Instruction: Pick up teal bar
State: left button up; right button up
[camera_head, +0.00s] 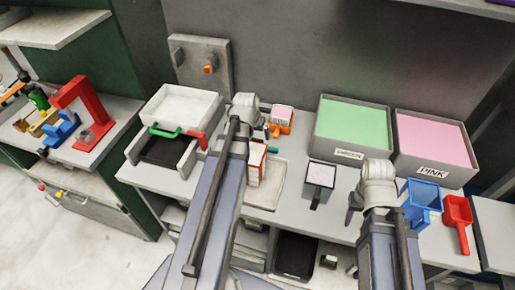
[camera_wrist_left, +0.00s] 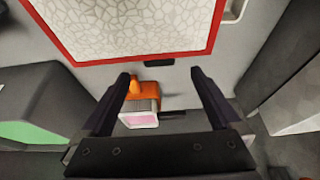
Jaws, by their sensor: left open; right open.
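A small teal piece (camera_head: 273,150), which looks like the end of the teal bar, shows in the head view beside a red-edged white block (camera_head: 256,163). The rest of it is hidden there. I cannot make out the teal bar in the left wrist view. My left gripper (camera_wrist_left: 159,76) is open and empty, its fingers on either side of an orange holder (camera_wrist_left: 147,89) with a pink-faced block (camera_wrist_left: 140,119) in that view. I cannot tell the height gap. My right gripper (camera_head: 352,209) is open, partly hidden by its wrist, near the table's front.
A green-filled bin (camera_head: 352,125) and a pink-filled bin (camera_head: 433,141) stand at the back right. A blue scoop (camera_head: 423,201) and a red scoop (camera_head: 458,218) lie in front.

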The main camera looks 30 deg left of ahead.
aim_at(257, 139)
pick_arm(q)
jog(key=shift+b+x, duration=2.45)
jog(key=shift+x, duration=0.2)
pick_arm(e)
jog(key=shift+f, duration=2.45)
pick_arm(q)
jog(key=shift+r, duration=0.1)
pick_arm(e)
jog(key=shift+r, duration=0.1)
pick_arm(q)
jog(key=c, duration=1.5)
jog(key=shift+r, duration=0.1)
pick_arm(e)
jog(key=shift+r, duration=0.1)
pick_arm(q)
notch_tip(257, 139, up, 10)
jog(key=p, duration=1)
jog(key=shift+s+d, duration=0.1)
pick_arm(e)
notch_tip(257, 139, up, 10)
